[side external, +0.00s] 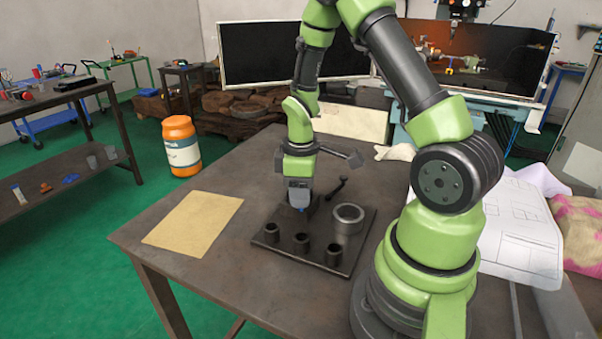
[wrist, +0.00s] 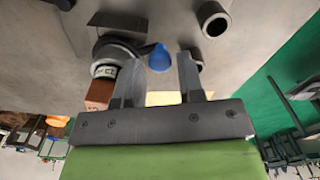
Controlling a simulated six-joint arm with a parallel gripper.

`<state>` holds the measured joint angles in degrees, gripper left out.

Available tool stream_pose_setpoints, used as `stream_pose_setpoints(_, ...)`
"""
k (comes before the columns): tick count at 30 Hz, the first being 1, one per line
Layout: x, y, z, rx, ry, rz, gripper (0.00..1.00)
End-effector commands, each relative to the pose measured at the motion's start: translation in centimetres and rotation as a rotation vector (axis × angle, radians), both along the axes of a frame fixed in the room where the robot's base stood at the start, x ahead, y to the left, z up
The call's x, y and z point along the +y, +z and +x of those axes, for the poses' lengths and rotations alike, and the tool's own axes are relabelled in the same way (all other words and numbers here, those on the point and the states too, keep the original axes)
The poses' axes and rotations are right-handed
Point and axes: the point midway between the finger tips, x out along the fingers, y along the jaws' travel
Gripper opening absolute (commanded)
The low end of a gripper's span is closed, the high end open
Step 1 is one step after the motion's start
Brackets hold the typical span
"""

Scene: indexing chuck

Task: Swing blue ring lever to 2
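The blue ring lever shows its blue rounded knob (wrist: 160,58) in the wrist view, beside a dark ring-shaped body (wrist: 118,50). My gripper (wrist: 161,62) is open, with one finger on each side of the blue knob and visible gaps. I cannot tell how deep the knob sits between the fingers. In the side view my gripper (side external: 299,200) points down over the back left of the dark base plate (side external: 270,237), and a small bit of blue shows beneath it. A white piece with dark marks (wrist: 104,71) sits by the ring body. The position number is not readable with certainty.
Several dark cups stand along the plate's front, including a middle one (side external: 301,243). A grey open cylinder (side external: 348,217) and a black-knobbed lever (side external: 338,187) stand at the plate's back right. A tan sheet (side external: 193,220) lies left of the plate, with bare table around it.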

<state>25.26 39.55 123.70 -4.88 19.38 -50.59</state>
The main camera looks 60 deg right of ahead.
Motion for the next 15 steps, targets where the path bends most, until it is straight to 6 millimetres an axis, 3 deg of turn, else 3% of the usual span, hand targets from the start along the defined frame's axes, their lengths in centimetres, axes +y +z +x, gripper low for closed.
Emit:
stream_pose_setpoints(9, -0.1, 5.9, 0.1, -0.008, 0.000, -0.004, 0.35)
stream_pose_setpoints(15, 0.0, 8.4, 0.0, -0.003, 0.000, -0.001, 0.35)
